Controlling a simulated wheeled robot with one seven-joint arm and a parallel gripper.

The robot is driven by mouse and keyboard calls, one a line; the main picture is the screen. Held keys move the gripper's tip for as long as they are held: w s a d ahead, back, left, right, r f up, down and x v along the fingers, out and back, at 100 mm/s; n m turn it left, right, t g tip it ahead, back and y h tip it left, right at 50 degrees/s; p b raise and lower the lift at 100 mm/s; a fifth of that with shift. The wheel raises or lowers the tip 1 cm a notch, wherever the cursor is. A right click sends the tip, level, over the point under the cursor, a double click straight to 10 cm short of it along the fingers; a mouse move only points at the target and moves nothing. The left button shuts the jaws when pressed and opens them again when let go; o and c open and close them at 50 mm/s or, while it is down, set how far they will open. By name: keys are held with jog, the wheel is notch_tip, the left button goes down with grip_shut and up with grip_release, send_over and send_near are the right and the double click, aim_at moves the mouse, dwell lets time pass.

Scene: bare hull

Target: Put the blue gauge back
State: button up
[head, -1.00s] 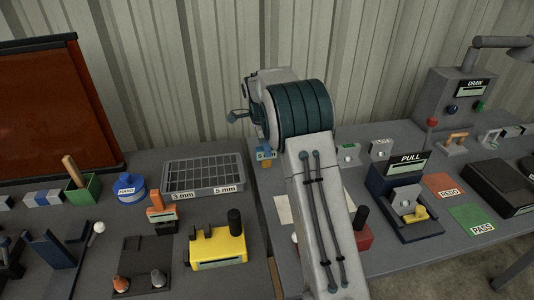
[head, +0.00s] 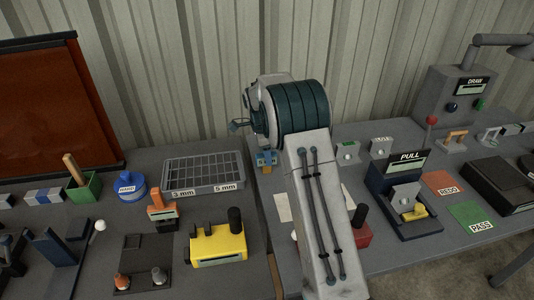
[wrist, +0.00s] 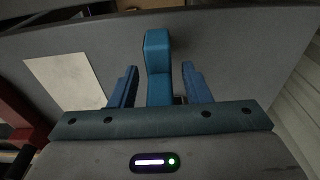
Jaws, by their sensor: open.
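The blue gauge (wrist: 157,62) is an upright-looking blue bar in the middle of the wrist view. My gripper (wrist: 160,70) has its two blue fingers apart, one on each side of the gauge, with a visible gap on both sides. In the head view a small blue piece (head: 265,157) shows just below my wrist, at the back left corner of the right-hand table. It is too small there to tell gauge from fingers. The lower end of the gauge is hidden in the wrist view.
A grey compartment tray (head: 204,174) with 3 mm and 5 mm labels stands left of my arm. Two small grey label stands (head: 347,152) are to the right. A red block (head: 362,232) and the PULL fixture (head: 405,195) stand nearer. A pale sheet (wrist: 65,85) lies beside my gripper.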

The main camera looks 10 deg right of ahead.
aim_at(262, 155)
notch_tip(262, 155, up, 12)
jog(key=a, duration=0.2)
jog(key=s+d+r+n, duration=0.2)
jog(key=s+r+n, duration=0.25)
jog(key=s, duration=0.35)
jog(key=s+f+n+t, duration=0.1)
jog(key=s+n, duration=0.6)
jog(key=s, duration=0.7)
jog(key=s+f+n+t+y, duration=0.1)
jog(key=s+n, duration=0.5)
jog(key=s, duration=0.9)
notch_tip(262, 155, down, 2)
jog(key=shift+s+f+n+t+b, duration=0.15)
jog(key=shift+f+n+t+b, duration=0.1)
jog(key=shift+n+t+b, duration=0.2)
